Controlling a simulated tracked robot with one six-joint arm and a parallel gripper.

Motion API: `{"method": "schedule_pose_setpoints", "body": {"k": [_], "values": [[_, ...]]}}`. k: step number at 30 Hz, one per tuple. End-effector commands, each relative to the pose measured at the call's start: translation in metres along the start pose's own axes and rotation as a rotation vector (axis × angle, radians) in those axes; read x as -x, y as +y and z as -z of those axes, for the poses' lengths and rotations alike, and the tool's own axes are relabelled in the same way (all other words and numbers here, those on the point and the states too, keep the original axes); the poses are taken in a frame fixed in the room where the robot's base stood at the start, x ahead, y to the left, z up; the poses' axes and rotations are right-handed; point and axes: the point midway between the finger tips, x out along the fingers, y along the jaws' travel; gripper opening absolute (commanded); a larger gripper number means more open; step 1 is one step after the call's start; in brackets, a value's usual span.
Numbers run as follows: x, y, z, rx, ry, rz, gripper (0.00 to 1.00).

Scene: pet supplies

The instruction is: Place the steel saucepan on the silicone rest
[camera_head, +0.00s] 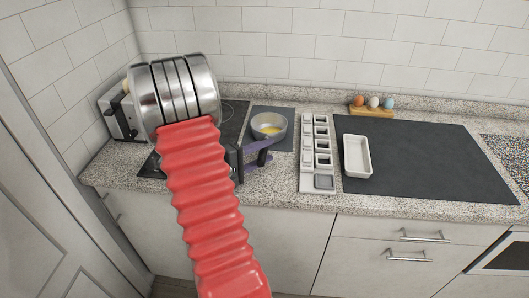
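I cannot tell whether the pan touches the mat. A short black handle seems to point from the pan toward the front. My gripper (268,150), with purple fingers, reaches in from the left at this handle. My red ribbed arm and its steel rings hide part of the gripper's base. The fingers are small here, and whether they grip the handle is unclear.
A black hob (232,112) lies left of the mat, partly behind my arm. A toaster-like appliance (118,118) stands at far left. To the right are a pale compartment tray (307,175), a white dish (357,158) on a large dark mat (430,155), and a wooden egg holder (372,111).

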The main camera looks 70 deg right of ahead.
Motion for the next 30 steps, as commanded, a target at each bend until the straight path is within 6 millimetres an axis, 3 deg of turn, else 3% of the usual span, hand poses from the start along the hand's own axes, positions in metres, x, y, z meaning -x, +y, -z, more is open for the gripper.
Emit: {"method": "schedule_pose_setpoints", "body": {"k": [11, 30], "values": [[0.007, 0.002, 0.0, -0.001, 0.001, 0.0, 0.39], [0.09, 0.002, 0.001, 0.0, 0.003, -0.001, 0.39]]}}
